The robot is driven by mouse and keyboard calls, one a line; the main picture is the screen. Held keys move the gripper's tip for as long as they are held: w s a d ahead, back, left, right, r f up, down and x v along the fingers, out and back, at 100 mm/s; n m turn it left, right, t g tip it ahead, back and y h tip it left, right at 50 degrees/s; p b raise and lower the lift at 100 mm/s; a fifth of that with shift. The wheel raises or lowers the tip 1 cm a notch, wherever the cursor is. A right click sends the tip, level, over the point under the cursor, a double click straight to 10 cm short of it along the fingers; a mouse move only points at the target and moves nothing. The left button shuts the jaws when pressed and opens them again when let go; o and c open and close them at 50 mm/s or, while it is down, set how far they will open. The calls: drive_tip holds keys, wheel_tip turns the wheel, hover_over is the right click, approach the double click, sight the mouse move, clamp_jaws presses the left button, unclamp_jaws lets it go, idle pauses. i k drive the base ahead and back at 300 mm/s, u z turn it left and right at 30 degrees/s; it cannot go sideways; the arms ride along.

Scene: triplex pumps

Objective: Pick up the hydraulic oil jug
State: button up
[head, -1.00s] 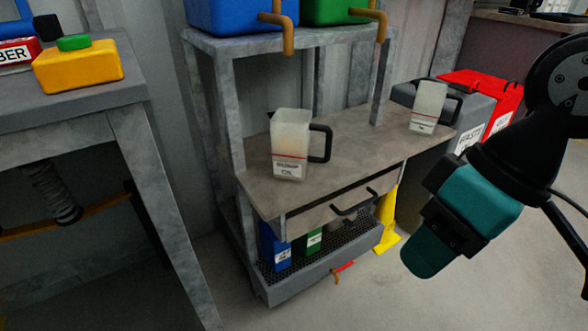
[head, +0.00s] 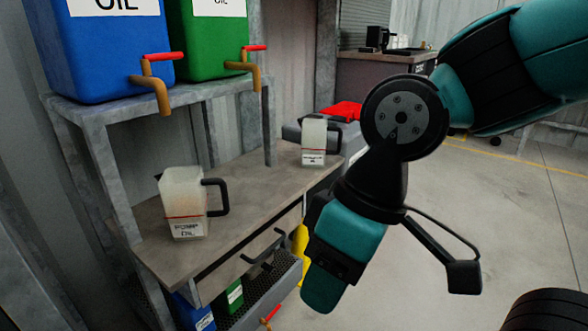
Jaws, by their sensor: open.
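Two translucent jugs with black handles stand upright on the shelf top. The near jug (head: 184,205) has a label that seems to read "pump oil". The far jug (head: 314,142) stands at the shelf's right end; its label is too small to read, so I cannot confirm it is the hydraulic oil jug. My gripper (head: 322,288) is open, teal and black, and points down at the right of the shelf. It is apart from both jugs and holds nothing that I can see. Its fingers are seen from behind, so the gap between them is hidden.
The jugs stand on a brown shelf top (head: 149,247). Above are a blue tank (head: 105,55) and a green tank (head: 207,45) with taps. Below is a drawer with a black handle (head: 262,247). A red lid (head: 341,112) shows behind. Open floor lies at the right.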

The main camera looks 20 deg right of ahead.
sight(314, 130)
drive_tip(key=u, duration=0.15)
drive_tip(key=k, duration=0.4)
drive_tip(key=z, duration=1.05)
drive_tip(key=i, duration=0.7)
drive_tip(key=u, duration=0.5)
drive_tip(key=i, duration=0.75)
drive_tip(key=u, duration=0.75)
